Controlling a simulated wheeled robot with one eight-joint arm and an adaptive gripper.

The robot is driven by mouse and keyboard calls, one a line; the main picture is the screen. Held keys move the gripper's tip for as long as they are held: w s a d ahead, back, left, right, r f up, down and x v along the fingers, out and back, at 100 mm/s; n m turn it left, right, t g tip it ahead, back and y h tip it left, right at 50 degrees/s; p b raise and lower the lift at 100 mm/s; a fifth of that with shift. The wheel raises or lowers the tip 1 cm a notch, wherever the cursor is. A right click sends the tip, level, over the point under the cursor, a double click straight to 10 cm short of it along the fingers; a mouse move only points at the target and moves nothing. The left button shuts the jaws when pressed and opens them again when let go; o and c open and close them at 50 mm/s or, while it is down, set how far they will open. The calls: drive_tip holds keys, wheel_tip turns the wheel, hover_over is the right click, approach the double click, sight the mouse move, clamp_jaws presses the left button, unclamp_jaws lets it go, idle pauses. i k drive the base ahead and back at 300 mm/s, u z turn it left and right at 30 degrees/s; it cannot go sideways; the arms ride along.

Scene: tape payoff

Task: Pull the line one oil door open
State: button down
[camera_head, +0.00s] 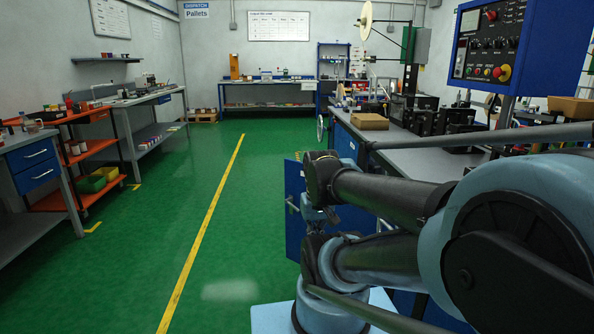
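A blue door panel (293,180) stands beside the lower side of the right-hand machine bench, just left of my arm. It appears to stick out from the bench into the aisle, but my arm hides its right part and its hinge side. A grey handle (292,205) shows near its left edge. My gripper (322,217) appears to be the small dark and grey part below my wrist, in front of the panel. Its fingers are too small and covered to tell whether they are open or touch anything. I cannot read any line or oil label on the door.
The machine bench (425,160) runs along the right, with a control panel (489,45) above it and a cardboard box (369,121) on top. The green floor left of the door is clear, crossed by a yellow line (205,225). Orange shelving (95,150) stands at the left.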

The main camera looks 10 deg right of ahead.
sight(354, 218)
drive_tip(key=z, duration=0.25)
drive_tip(key=i, duration=0.9)
drive_tip(key=u, duration=0.35)
drive_tip(key=k, duration=0.15)
drive_tip(key=z, duration=0.15)
